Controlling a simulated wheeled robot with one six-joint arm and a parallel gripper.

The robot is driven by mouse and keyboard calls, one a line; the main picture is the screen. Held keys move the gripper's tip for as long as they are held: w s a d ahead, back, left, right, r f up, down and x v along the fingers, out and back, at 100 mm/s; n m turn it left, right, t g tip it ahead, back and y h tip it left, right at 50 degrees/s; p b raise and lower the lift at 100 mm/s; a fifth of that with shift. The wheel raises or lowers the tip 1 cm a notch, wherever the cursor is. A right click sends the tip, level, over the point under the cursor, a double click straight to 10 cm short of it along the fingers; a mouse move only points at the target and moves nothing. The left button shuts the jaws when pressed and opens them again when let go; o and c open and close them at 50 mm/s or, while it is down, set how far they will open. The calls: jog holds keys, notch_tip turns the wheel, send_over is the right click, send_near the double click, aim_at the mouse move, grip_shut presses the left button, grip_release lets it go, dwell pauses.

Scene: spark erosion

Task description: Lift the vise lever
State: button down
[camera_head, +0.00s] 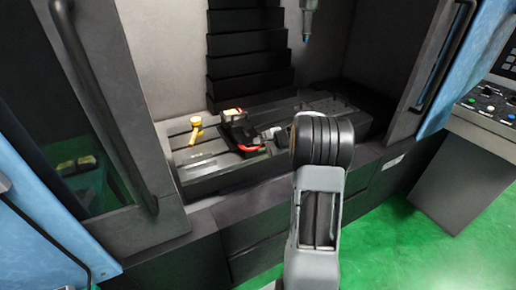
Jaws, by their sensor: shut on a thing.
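The vise (236,126) is a dark block with red and pale parts, standing on the dark slotted machine table. A red piece, seemingly its lever (249,148), shows low along its front right side. My gripper (267,134) is a small grey shape just right of the vise, close against it. It is shut on what looks like the vise lever. The fingertips and the exact contact are too small to make out, and my dark rounded arm joint hides the area to the right. How far the lever is raised cannot be told.
A yellow-topped item (195,124) stands on the table (205,181) left of the vise. A tool head (307,22) hangs above. Door frames with handles (105,110) flank the opening. A control panel (488,107) is at right, above green floor (425,235).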

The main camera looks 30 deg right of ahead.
jog(key=shift+w+r, duration=0.25)
jog(key=shift+r, duration=0.2)
dwell(0.3)
jog(key=c, duration=1.1)
grip_release()
jog(key=shift+f, duration=0.1)
jog(key=b+v, duration=0.2)
jog(key=v, duration=1.2)
jog(key=shift+a, duration=0.15)
jog(key=s+a+f+n+g+h, duration=0.1)
jog(key=s+f+n+g, duration=0.15)
jog(key=s+f, duration=0.2)
jog(key=s+a+n+g+h, duration=0.1)
jog(key=s+a+n, duration=0.3)
jog(key=a, duration=0.4)
jog(key=s+a+n+h, duration=0.1)
jog(key=s+a+n, duration=0.3)
jog(key=a, duration=0.4)
jog(key=s+a+n+g+h, duration=0.1)
jog(key=s+a+n, duration=0.3)
jog(key=a, duration=0.5)
jog(key=shift+s+r+n+g+h, duration=0.2)
jog(key=shift+s+n+g+h, duration=0.15)
jog(key=shift+n, duration=0.7)
